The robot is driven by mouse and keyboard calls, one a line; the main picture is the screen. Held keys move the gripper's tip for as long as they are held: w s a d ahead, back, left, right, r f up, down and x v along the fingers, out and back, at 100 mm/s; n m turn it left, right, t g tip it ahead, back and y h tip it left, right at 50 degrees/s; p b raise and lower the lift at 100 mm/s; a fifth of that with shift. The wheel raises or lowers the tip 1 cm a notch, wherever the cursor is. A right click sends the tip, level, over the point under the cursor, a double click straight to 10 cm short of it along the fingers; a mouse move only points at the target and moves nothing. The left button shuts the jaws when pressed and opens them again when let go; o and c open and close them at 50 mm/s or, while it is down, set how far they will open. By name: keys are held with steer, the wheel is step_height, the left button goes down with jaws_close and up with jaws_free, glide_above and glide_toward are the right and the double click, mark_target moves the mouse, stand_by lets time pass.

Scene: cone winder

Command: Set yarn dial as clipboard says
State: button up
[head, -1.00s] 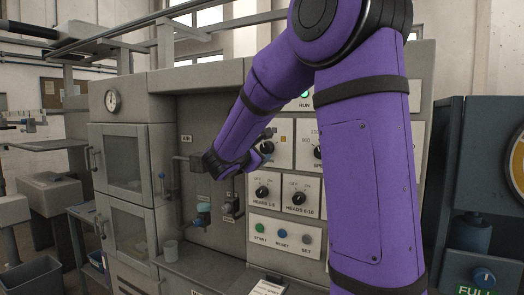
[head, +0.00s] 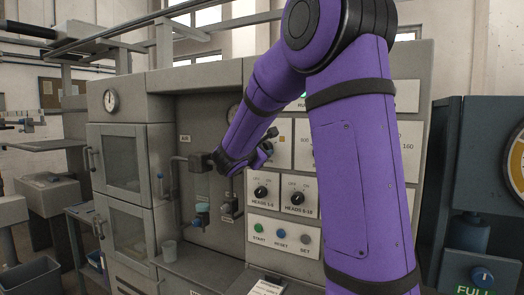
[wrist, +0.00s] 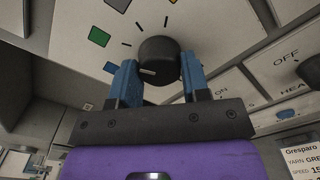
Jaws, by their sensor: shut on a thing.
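The yarn dial is a black knob (wrist: 160,58) on a pale panel in the wrist view, ringed by short black ticks and colour patches, among them green (wrist: 98,37) and blue (wrist: 83,106). Its white pointer mark faces left in that view. My gripper (wrist: 157,66) is shut on the knob, one blue finger on each side. In the head view my purple arm hides most of the dial. The clipboard (wrist: 303,158) shows at the wrist view's right edge, cut off; I read "YARN GRE" and "SPEED 15". In the head view the clipboard (head: 266,287) lies low at centre.
The heads switches (head: 261,192) and the start button (head: 258,228) with other buttons sit below the dial. A blue-handled valve (head: 197,221) and pipes are left of my wrist. A cup (head: 169,250) stands on the ledge.

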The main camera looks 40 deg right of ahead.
steer(key=shift+m, duration=3.8)
steer(key=o, duration=0.9)
steer(key=v, duration=1.1)
